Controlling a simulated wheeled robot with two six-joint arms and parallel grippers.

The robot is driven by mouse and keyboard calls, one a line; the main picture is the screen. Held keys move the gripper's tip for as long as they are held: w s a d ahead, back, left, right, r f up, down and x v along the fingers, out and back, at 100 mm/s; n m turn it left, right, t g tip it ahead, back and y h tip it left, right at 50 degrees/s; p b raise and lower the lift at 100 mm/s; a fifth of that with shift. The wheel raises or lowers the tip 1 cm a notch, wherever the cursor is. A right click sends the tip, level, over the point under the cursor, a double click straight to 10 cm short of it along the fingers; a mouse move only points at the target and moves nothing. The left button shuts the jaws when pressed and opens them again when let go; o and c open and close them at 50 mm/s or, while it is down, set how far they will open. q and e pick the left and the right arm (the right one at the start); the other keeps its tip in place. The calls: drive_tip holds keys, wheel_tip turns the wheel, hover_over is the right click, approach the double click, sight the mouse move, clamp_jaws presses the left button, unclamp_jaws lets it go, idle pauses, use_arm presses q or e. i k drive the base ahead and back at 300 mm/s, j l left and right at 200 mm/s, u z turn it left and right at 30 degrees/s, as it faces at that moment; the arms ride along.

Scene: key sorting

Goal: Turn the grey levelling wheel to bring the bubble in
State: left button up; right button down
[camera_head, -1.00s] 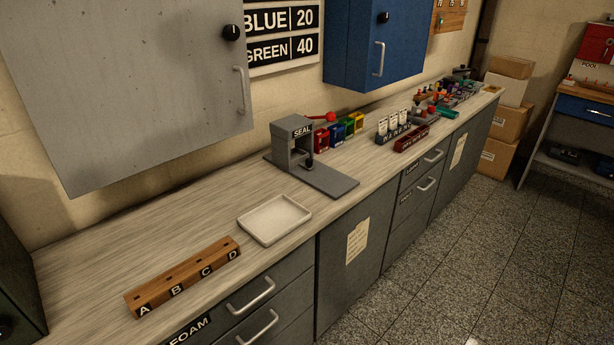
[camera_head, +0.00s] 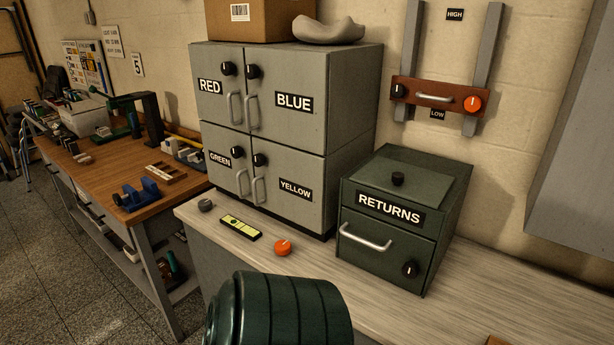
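A small grey wheel (camera_head: 205,205) sits at the left end of the pale bench top, in front of the grey cabinet. A flat level with a yellow-green face and dark frame (camera_head: 241,228) lies to its right. The bubble is too small to make out clearly. An orange wheel (camera_head: 283,247) with a light mark stands to the right of the level. Neither of my grippers is in view, and nothing is touching the grey wheel.
The grey cabinet (camera_head: 318,150) with colour-labelled doors stands behind the level. The green RETURNS box (camera_head: 390,268) stands to the right. A brown-topped workbench (camera_head: 88,168) with tools is at the left. Bare bench top (camera_head: 490,300) lies at the right.

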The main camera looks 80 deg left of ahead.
sight(205, 205)
drive_tip(key=u, duration=3.25)
